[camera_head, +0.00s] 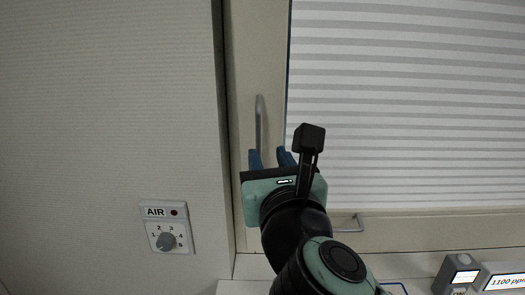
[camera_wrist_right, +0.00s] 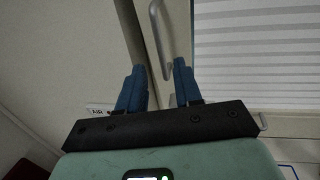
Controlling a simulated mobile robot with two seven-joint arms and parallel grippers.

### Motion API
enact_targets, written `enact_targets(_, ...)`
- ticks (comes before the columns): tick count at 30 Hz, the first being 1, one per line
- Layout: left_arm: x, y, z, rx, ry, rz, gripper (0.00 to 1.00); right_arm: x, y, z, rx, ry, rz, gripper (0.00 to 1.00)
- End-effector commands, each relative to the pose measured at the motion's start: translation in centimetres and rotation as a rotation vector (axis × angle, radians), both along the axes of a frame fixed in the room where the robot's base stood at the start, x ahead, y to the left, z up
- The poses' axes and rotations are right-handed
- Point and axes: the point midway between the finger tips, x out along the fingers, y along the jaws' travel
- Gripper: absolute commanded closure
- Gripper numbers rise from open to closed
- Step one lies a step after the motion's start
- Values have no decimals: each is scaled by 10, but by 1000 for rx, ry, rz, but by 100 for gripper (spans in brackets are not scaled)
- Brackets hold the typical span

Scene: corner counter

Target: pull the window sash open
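The window sash (camera_head: 246,60) is a pale frame around a striped pleated blind and looks closed. A grey vertical bar handle (camera_head: 260,123) is on its left stile; it also shows in the right wrist view (camera_wrist_right: 160,40). My right gripper (camera_head: 270,155) is open, its two blue fingers spread apart. In the head view its fingertips are at the lower end of the handle. In the right wrist view (camera_wrist_right: 158,75) the handle's lower end shows between and just beyond the fingertips. I cannot tell whether they touch. My left gripper is not in view.
A second grey handle (camera_head: 348,226) is low on the frame, right of my arm. An AIR dial panel (camera_head: 168,228) is on the left wall. A display reading 1100 ppm (camera_head: 503,282) and a grey device (camera_head: 457,274) stand at the lower right on the counter.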

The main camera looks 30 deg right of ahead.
Motion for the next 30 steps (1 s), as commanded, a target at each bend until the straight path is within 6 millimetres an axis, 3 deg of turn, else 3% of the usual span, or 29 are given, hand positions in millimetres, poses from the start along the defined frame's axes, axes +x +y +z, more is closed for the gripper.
enact_targets(3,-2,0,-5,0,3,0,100,-19,8,-2,0,-1,3,66)
enact_targets(9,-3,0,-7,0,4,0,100,-34,13,-2,0,1,2,66)
enact_targets(30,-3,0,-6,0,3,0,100,-35,14,-1,0,1,1,66)
